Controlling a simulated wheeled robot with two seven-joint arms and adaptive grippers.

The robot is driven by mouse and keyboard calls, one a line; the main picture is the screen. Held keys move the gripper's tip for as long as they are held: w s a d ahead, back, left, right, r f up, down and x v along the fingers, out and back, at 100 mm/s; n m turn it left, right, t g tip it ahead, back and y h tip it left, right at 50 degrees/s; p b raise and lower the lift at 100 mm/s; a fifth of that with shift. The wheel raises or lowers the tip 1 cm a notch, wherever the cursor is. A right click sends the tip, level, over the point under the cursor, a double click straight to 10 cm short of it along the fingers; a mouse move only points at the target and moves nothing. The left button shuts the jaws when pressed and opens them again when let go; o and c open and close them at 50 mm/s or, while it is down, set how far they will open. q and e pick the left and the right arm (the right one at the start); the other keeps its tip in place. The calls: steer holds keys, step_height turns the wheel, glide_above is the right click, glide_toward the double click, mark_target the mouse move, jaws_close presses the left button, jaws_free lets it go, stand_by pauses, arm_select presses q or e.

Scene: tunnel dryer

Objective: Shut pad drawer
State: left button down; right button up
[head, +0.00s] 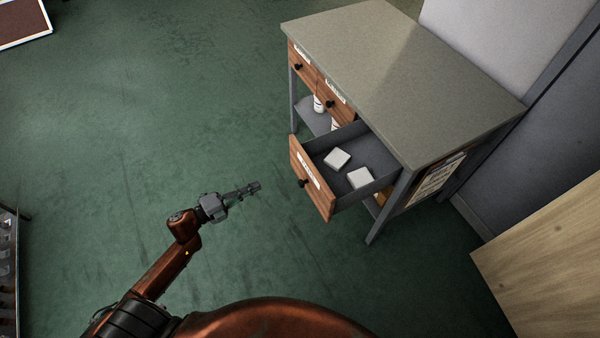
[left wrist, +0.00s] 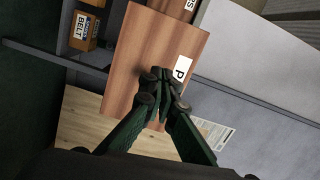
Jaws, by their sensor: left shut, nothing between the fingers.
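The pad drawer (head: 322,197) is pulled out of the grey-topped bench in the head view, with its wooden front tilted toward the lower left. Two white pads (head: 338,159) lie inside it. Its dark round knob (head: 303,183) and white label (head: 308,170) show on the front. My left gripper (head: 257,186) is shut and empty, to the left of the drawer front with a gap of floor visible between. In the left wrist view, my shut fingertips (left wrist: 162,80) overlap the wooden drawer front (left wrist: 140,50) beside its label (left wrist: 183,69); the knob is not discernible there. My right gripper is out of view.
The bench (head: 395,70) has two other drawers, both shut (head: 302,68), and a lower shelf with white items. A grey wall panel and a pale wooden surface (head: 550,260) stand to the right. Green floor is clear on the left and middle. A rack (head: 8,270) is at far left.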

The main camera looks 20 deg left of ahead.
arm_select(q)
steer(key=d+r+m+h, duration=0.1)
steer(key=d+r+m, duration=0.1)
steer(key=d, duration=0.1)
steer(key=b, duration=0.3)
glide_toward(303, 168)
steer(key=w, duration=0.1)
steer(key=shift+g, duration=0.3)
steer(key=b+x, duration=0.1)
steer(key=x, duration=0.4)
steer(key=shift+d, duration=0.15)
steer(key=shift+w+d+r, duration=0.1)
steer(key=shift+w+d, duration=0.15)
steer(key=shift+w, duration=0.15)
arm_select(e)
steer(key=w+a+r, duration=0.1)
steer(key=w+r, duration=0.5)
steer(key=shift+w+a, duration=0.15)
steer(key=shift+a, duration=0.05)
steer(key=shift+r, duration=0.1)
